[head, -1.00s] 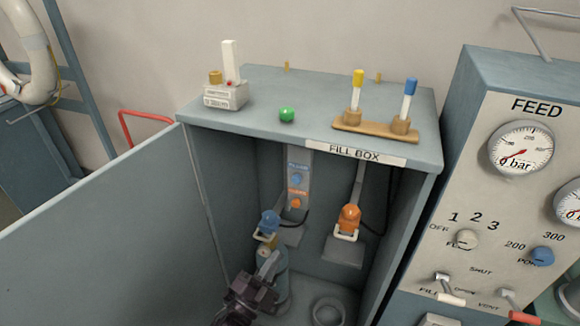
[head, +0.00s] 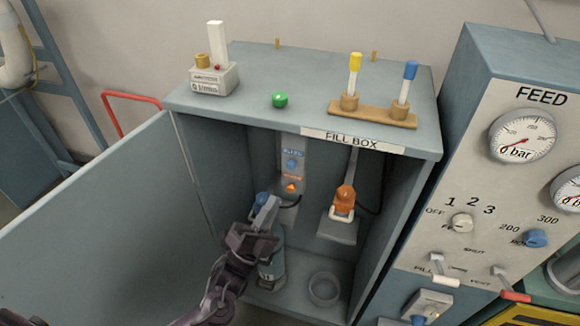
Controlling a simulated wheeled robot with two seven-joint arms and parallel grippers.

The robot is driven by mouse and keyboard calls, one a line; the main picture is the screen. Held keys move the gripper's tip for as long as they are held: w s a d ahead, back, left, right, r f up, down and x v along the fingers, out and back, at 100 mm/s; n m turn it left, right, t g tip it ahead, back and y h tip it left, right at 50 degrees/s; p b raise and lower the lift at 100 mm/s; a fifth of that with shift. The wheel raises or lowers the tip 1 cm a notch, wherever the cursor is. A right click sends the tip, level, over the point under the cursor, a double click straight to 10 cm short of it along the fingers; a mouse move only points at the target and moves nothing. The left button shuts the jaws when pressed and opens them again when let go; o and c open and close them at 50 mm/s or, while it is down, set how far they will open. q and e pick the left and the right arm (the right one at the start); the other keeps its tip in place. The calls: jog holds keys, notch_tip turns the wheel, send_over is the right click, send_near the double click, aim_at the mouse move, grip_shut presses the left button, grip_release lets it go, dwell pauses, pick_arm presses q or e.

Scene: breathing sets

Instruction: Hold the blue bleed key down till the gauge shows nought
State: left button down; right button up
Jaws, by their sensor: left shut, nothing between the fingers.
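The blue key (head: 291,165) and an orange key (head: 291,187) sit on a grey upright panel inside the open fill box (head: 353,141). The small label above the blue key is too blurred to read surely. My left gripper (head: 269,203) is shut and empty, inside the box, below and left of the blue key and apart from it. It partly hides a blue-topped bottle (head: 272,272). The FEED gauge (head: 522,135) is on the cabinet at right, its needle pointing lower left. A second gauge (head: 569,190) is cut by the right edge. My right gripper is out of view.
The box door (head: 95,240) stands open at left. An orange-topped connector (head: 344,200) and an empty ring (head: 324,289) are inside the box. On top are a white meter (head: 214,78), a green knob (head: 279,100) and a wooden rack (head: 372,112).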

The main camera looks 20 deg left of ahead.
aim_at(291, 165)
pick_arm(q)
jog(key=w+b, duration=0.3)
jog(key=w, duration=0.5)
jog(key=shift+d, duration=0.15)
dwell(1.1)
jog(key=shift+w+b, duration=0.15)
jog(key=shift+b, duration=0.25)
dwell(0.4)
jog(key=shift+w, duration=0.35)
jog(key=shift+w+b, duration=0.55)
jog(key=shift+b, duration=0.05)
dwell(4.2)
